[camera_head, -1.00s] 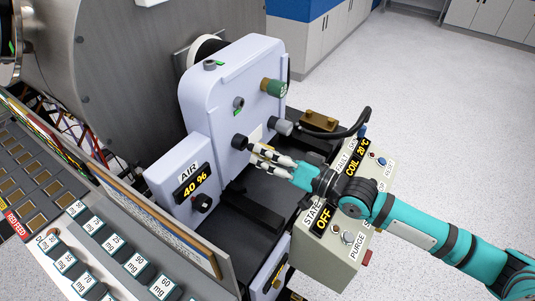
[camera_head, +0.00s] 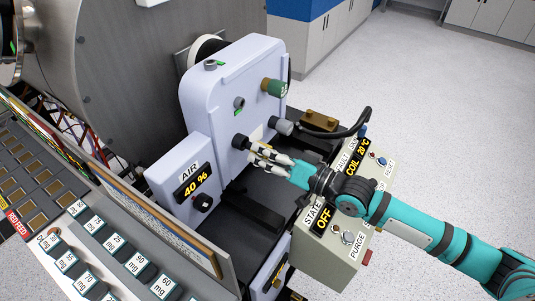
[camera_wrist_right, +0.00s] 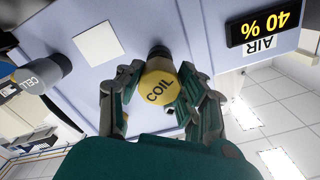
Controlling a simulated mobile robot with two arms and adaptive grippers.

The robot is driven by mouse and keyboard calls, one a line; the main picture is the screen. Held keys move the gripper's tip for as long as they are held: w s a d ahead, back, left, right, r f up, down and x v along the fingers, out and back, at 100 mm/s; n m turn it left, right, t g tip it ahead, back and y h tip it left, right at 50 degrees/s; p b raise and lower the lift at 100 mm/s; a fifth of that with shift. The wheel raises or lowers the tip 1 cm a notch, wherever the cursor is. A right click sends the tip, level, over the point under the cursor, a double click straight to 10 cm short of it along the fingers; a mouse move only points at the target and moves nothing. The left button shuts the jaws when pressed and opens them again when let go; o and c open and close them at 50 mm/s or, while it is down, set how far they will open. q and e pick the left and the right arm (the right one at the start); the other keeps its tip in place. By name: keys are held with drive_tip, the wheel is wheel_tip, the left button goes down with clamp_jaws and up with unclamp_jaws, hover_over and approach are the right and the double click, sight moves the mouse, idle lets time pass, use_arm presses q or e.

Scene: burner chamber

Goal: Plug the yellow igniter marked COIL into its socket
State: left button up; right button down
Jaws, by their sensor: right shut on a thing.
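The yellow igniter marked COIL (camera_wrist_right: 159,86) sits between the fingers of my right gripper (camera_wrist_right: 160,104), which is shut on it, in the right wrist view. Its round labelled end faces that camera. A dark round socket (camera_wrist_right: 160,52) on the pale panel shows just behind the igniter; I cannot tell whether they touch. In the head view my right gripper (camera_head: 266,156) is close in front of the burner's pale face, beside the dark socket (camera_head: 240,141). The igniter is mostly hidden by the fingers there. My left gripper is not in view.
A grey plug marked CELL (camera_wrist_right: 38,76) is in the same panel, with a black cable (camera_head: 335,133). The AIR box (camera_head: 165,195) reading 40 % juts out at the left. A control box (camera_head: 318,250) reading OFF and COIL 20°C stands under my right arm.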

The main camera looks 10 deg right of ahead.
drive_tip(key=shift+x, duration=1.25)
drive_tip(key=c, duration=0.7)
unclamp_jaws()
drive_tip(key=shift+c, duration=0.2)
